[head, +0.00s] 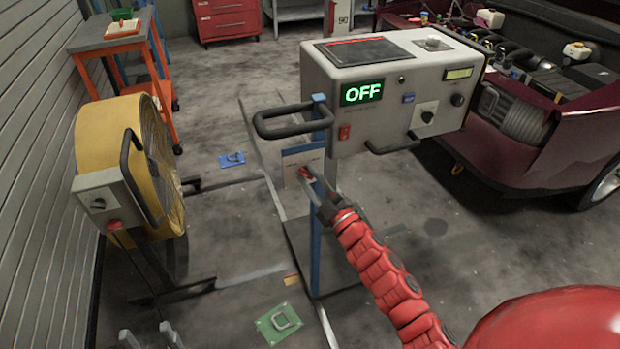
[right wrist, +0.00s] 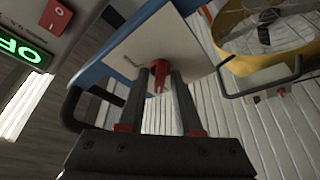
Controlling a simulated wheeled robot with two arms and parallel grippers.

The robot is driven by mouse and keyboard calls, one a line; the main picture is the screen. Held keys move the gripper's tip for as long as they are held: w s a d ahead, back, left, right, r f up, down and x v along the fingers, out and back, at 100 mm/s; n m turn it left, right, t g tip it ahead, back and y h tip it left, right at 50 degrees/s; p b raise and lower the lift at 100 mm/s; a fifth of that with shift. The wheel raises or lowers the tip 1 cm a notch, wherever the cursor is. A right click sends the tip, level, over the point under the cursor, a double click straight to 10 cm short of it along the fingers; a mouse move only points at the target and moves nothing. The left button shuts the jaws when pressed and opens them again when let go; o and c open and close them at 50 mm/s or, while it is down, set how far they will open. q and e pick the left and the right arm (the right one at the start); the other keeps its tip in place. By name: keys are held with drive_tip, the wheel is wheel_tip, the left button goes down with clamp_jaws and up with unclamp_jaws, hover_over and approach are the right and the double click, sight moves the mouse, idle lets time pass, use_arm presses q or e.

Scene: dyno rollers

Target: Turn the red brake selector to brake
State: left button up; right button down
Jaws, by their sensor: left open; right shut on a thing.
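The red brake selector (right wrist: 159,76) is a small red knob on a white plate in the right wrist view. In the head view the plate (head: 303,158) hangs on the blue post below the console, and the selector is mostly covered by my gripper. My right gripper (head: 307,174) is shut on the selector; its two dark fingers (right wrist: 170,85) stand on either side of it in the right wrist view. Any lettering on the plate is too small to read. My left gripper (head: 150,338) is open and empty at the bottom left edge, away from the plate.
A grey console (head: 385,95) with a green OFF display (head: 362,92) and a red switch (head: 344,132) stands above the plate. A black handle (head: 292,122) juts out beside the plate. A yellow fan (head: 105,130) is at left, a dark red car (head: 530,150) at right.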

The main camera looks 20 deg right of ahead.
drive_tip(key=c, duration=0.9)
unclamp_jaws()
drive_tip(key=shift+s, duration=0.1)
drive_tip(key=v, duration=1.7)
drive_tip(key=shift+s+d+f, duration=0.1)
drive_tip(key=shift+d+f, duration=0.05)
drive_tip(key=shift+y, duration=0.3)
